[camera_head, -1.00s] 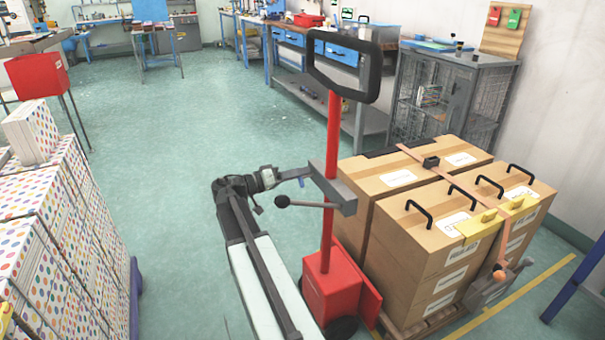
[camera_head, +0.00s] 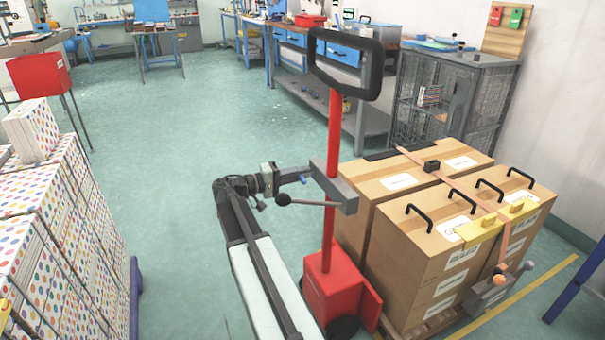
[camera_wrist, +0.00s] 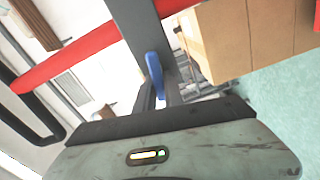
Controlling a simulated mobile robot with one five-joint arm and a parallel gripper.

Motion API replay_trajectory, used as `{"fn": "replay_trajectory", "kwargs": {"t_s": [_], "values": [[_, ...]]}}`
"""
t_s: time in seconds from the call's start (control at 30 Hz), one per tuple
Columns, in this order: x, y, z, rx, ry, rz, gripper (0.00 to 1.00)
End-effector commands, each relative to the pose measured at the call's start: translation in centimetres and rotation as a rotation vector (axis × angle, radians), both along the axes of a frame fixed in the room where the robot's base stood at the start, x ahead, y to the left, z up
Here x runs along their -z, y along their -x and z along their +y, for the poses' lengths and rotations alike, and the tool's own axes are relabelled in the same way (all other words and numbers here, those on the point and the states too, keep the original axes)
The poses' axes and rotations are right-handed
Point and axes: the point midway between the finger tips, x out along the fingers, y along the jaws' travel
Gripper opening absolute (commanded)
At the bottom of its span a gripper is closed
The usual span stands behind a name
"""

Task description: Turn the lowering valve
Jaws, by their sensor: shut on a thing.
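The red pallet jack's column (camera_head: 334,125) stands upright with a grey block (camera_head: 342,195) partway up. A small blue lever (camera_head: 304,179), which looks like the lowering valve, sits just left of that block. In the wrist view the blue lever (camera_wrist: 153,74) stands between the grey fingers. My gripper (camera_head: 299,174) reaches in from the left and is shut on the blue lever. In the wrist view my gripper (camera_wrist: 158,90) hides the lever's lower end. A dark lever with a round knob (camera_head: 283,199) sticks out left of the block, just below my gripper.
Strapped cardboard boxes (camera_head: 420,240) stand right of the column on a pallet (camera_head: 437,325). The jack's black loop handle (camera_head: 345,65) is above. Stacked dotted boxes (camera_head: 60,240) stand at the left. The green floor (camera_head: 185,130) between is clear.

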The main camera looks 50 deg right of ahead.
Motion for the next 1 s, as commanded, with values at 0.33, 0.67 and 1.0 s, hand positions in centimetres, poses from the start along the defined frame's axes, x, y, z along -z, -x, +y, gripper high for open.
{"fn": "replay_trajectory", "kwargs": {"t_s": [0.33, 0.67, 1.0], "values": [[0.1, 0.4, -0.1, 0.011, -0.006, 0.007, 0.00], [0.1, 0.3, -0.1, 0.007, -0.005, 0.008, 0.35], [0.1, -0.7, 2.0, 0.002, -0.004, 0.007, 0.35]]}}
